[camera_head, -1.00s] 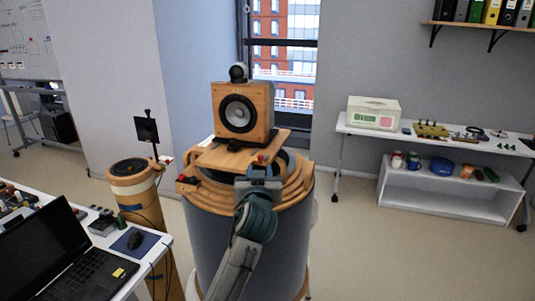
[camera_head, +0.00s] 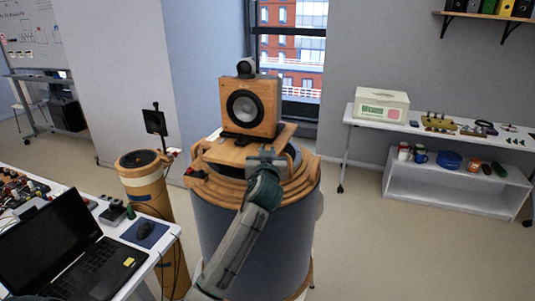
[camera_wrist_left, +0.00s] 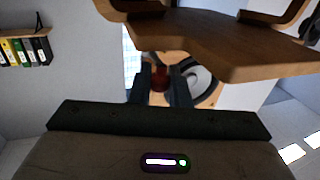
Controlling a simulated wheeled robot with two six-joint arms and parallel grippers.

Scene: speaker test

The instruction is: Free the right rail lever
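The speaker (camera_head: 250,108) stands on a wooden sled (camera_head: 235,153) on top of the large round grey and wood stand (camera_head: 225,225). A red-knobbed lever (camera_head: 191,171) shows at the left of the stand's top. My left gripper (camera_head: 266,158) is at the right front of the sled and hides the lever there in the head view. In the left wrist view a red knob (camera_wrist_left: 160,78) sits between the two dark fingers, with the speaker cone behind it. Whether the fingers press on the knob is not clear. My right gripper is not in view.
A table with a laptop (camera_head: 100,265) and mouse (camera_head: 145,229) is at the lower left. A slim wooden post (camera_head: 145,185) with a small screen (camera_head: 155,122) stands left of the stand. A white bench (camera_head: 470,138) with a box (camera_head: 382,106) is at the right. The floor between is clear.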

